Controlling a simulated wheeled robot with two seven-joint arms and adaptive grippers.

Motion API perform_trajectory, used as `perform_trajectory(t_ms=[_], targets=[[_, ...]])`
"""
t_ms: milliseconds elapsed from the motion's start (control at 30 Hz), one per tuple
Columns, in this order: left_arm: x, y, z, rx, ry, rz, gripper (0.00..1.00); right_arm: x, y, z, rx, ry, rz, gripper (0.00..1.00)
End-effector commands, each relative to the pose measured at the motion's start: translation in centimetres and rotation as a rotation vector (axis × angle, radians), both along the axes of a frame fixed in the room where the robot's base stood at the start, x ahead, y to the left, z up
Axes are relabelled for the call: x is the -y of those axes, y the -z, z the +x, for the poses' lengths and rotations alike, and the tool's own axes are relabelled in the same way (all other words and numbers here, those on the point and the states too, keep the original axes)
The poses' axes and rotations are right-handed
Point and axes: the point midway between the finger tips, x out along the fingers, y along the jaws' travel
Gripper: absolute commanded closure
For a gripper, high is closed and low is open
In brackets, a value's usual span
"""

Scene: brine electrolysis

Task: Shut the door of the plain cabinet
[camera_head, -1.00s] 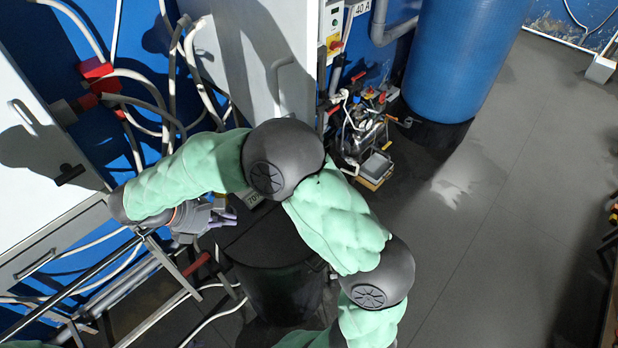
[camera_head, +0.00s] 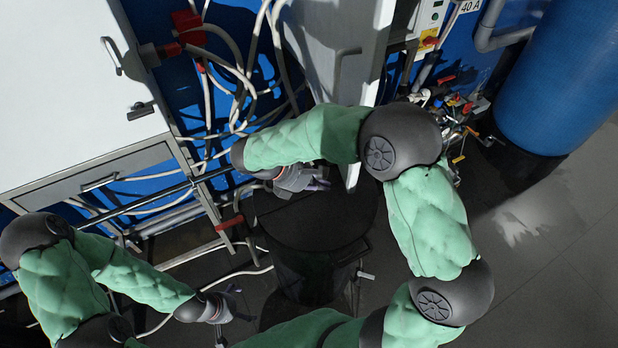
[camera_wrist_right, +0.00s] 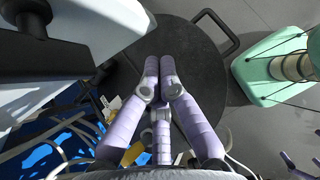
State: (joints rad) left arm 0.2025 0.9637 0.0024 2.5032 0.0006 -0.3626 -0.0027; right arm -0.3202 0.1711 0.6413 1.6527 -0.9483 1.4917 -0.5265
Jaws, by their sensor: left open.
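A pale grey door panel (camera_head: 325,45) with a bar handle hangs at the top centre of the head view, its narrow edge facing right. I cannot tell how far it is open. Its lower part is behind my right arm. In the right wrist view a white panel (camera_wrist_right: 105,35) with a blurred black part fills the upper left. My right gripper (camera_head: 318,182) is just below the panel, over a dark round drum lid; its purple fingertips (camera_wrist_right: 160,62) are together with nothing visible between them. My left gripper (camera_head: 238,305) is open and empty at the lower left, apart from the panel.
The black drum (camera_head: 300,270) stands under my right gripper. A white cabinet (camera_head: 65,100) with a handle and metal rails is at left. Hoses and cables hang between. A blue tank (camera_head: 560,80) stands right; clear floor (camera_head: 540,270) lies below it.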

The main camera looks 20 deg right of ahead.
Motion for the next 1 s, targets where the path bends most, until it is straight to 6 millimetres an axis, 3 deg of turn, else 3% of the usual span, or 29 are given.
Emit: perform_trajectory(t_ms=[33, 300, 1000], targets=[[0.0, 0.0, 0.0, 0.0, 0.0, 0.0, 0.0, 0.7, 0.7, -0.3, -0.004, 0.003, 0.0, 1.0], [0.0, -0.4, 0.0, 0.0, 0.0, 0.0, 0.0, 3.9, 0.6, -0.8, -0.001, 0.001, 0.001, 1.0], [0.0, -0.4, 0.0, 0.0, 0.0, 0.0, 0.0, 5.5, 0.6, -0.8, -0.001, -0.016, 0.0, 1.0]])
